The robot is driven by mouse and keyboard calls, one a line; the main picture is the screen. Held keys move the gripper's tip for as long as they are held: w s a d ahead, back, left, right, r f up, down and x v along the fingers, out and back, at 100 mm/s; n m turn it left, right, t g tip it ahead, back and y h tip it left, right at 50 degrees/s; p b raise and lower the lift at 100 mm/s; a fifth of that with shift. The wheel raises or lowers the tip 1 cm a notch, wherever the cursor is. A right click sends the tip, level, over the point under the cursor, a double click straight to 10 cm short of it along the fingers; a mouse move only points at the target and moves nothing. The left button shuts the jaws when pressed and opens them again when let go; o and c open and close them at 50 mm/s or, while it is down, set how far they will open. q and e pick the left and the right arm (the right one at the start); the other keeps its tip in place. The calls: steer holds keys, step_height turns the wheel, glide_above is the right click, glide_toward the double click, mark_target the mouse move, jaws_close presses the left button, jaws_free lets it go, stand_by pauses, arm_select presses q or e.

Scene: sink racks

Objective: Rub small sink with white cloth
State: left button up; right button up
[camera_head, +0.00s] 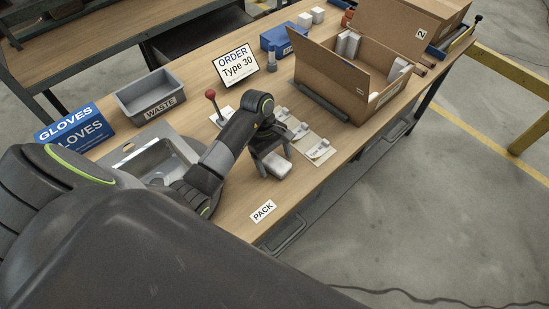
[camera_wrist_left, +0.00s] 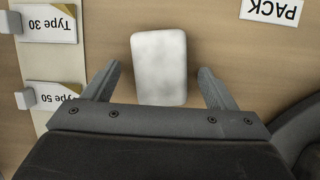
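The white cloth (camera_wrist_left: 160,60) is a pale rounded pad on the wooden table, and it also shows in the head view (camera_head: 276,168). My left gripper (camera_wrist_left: 159,72) is open, with one finger on each side of the cloth and a gap on both sides. In the head view my left gripper (camera_head: 270,155) points down over the cloth. The small sink (camera_head: 170,131) is a grey metal basin set in the table at the left. My left arm hides part of it. My right gripper is not in view.
A grey WASTE bin (camera_head: 151,96), a blue GLOVES box (camera_head: 75,128) and an ORDER Type 30 sign (camera_head: 236,66) stand behind the sink. A red-knobbed lever (camera_head: 211,95), type cards (camera_head: 319,150) and an open carton (camera_head: 340,85) are close by. A PACK label (camera_head: 263,211) lies near the front edge.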

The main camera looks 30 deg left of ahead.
mark_target(269, 156)
arm_select(q)
steer(key=v, duration=0.7)
steer(key=shift+a+r, duration=0.1)
steer(key=p+v, duration=0.7)
steer(key=v, duration=0.3)
steer(key=shift+p, duration=0.3)
